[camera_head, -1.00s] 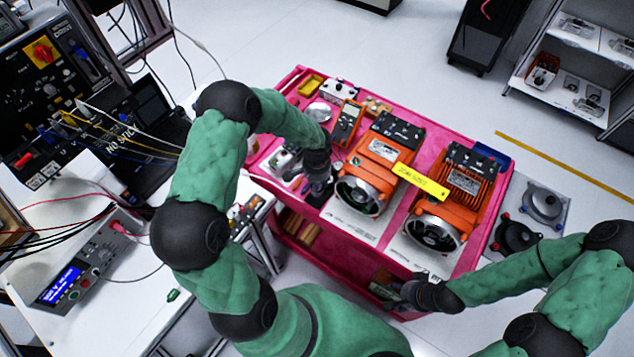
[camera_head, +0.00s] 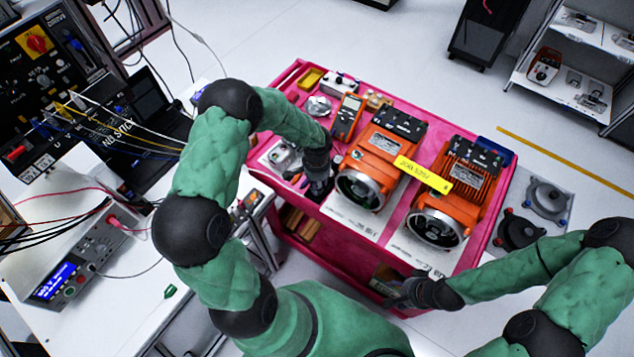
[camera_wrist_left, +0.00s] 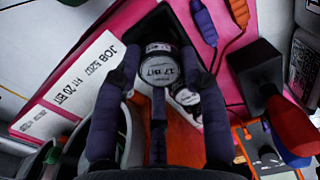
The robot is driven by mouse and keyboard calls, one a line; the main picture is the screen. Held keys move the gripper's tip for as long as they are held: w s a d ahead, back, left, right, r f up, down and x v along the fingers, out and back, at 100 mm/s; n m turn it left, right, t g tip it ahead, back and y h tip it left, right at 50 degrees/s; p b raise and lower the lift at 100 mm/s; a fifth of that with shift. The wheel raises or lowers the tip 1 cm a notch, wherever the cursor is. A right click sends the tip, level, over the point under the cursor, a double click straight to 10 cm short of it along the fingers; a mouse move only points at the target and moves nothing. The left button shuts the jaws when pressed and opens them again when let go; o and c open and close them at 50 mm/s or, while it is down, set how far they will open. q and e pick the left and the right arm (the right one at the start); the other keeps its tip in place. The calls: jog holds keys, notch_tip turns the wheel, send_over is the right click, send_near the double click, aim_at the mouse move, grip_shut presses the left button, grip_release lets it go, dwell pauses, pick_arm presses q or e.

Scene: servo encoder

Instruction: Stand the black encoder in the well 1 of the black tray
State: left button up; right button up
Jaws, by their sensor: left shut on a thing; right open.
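My left gripper (camera_head: 319,186) is at the left front part of the pink cart, beside the nearer orange motor. In the left wrist view its dark fingers (camera_wrist_left: 158,88) are shut on a black encoder (camera_wrist_left: 156,68) with a pale round face marked "17 BIT". The black tray (camera_wrist_left: 153,26) shows as a dark shape behind the encoder. Whether the encoder's base touches the tray or sits in a well is hidden. A second pale round label (camera_wrist_left: 186,97) shows beside a finger. My right gripper (camera_head: 398,293) is open, low at the cart's front edge.
Two orange motors (camera_head: 372,160) (camera_head: 446,198) stand on the pink cart (camera_head: 410,196), with a yellow tag (camera_head: 423,175) across them. A multimeter (camera_head: 346,117) lies behind the left gripper.

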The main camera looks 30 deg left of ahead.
dwell(0.3)
pick_arm(q)
jog(key=shift+f+b, duration=0.7)
jog(key=shift+b, duration=0.25)
jog(key=o, duration=1.2)
jog(key=shift+c, duration=0.4)
jog(key=shift+r, duration=0.15)
jog(key=shift+r+p, duration=0.9)
jog(key=shift+r, duration=0.3)
jog(key=shift+r, duration=0.1)
